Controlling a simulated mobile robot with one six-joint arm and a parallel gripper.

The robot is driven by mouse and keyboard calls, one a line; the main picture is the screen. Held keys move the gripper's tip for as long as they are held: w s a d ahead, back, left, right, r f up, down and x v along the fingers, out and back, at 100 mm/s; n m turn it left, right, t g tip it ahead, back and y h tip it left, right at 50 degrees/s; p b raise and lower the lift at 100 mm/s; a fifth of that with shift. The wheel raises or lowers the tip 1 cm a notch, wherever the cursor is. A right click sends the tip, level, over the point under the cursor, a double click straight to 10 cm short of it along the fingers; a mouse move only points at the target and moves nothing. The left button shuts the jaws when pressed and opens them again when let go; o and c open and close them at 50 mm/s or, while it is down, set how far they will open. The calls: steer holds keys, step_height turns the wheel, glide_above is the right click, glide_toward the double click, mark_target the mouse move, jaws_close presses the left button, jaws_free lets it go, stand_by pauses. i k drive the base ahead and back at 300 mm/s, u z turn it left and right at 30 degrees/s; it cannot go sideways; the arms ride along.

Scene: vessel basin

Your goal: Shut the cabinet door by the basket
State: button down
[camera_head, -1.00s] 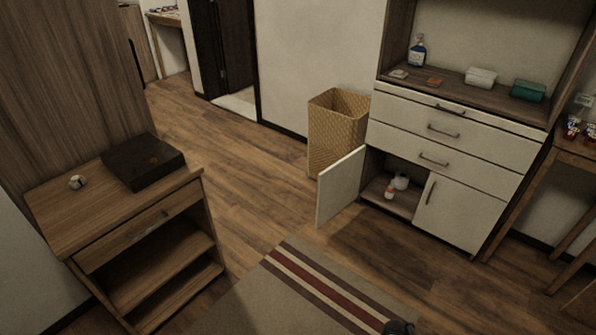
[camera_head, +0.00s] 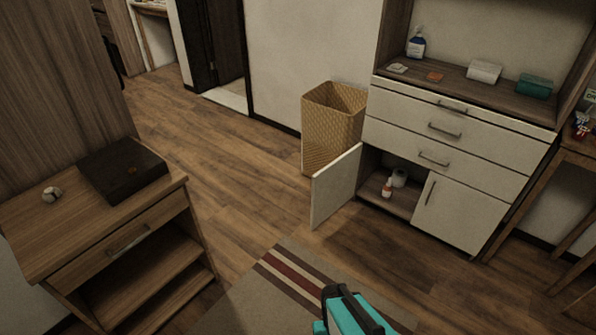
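The white cabinet door (camera_head: 336,187) by the basket stands wide open, swung out from the left side of the lower cabinet. The woven basket (camera_head: 330,128) stands on the floor just behind and left of the cabinet. Inside the open compartment (camera_head: 385,205) are small white and orange-capped bottles (camera_head: 388,187). The right-hand door (camera_head: 458,213) is shut. My gripper (camera_head: 340,292), teal and black, shows at the bottom edge over the striped rug, well short of the open door and apart from it. Its fingers cannot be made out clearly.
A wooden side table (camera_head: 105,230) with a dark box (camera_head: 122,168) stands at the left. A wooden table (camera_head: 578,165) stands right of the cabinet. The striped rug (camera_head: 265,290) lies in front. The floor between side table and cabinet is clear.

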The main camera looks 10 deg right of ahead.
mark_target(333, 186)
steer(key=u, duration=0.55)
steer(key=i, duration=0.7)
steer(key=u, duration=0.6)
steer(key=i, duration=0.65)
steer(key=u, duration=0.2)
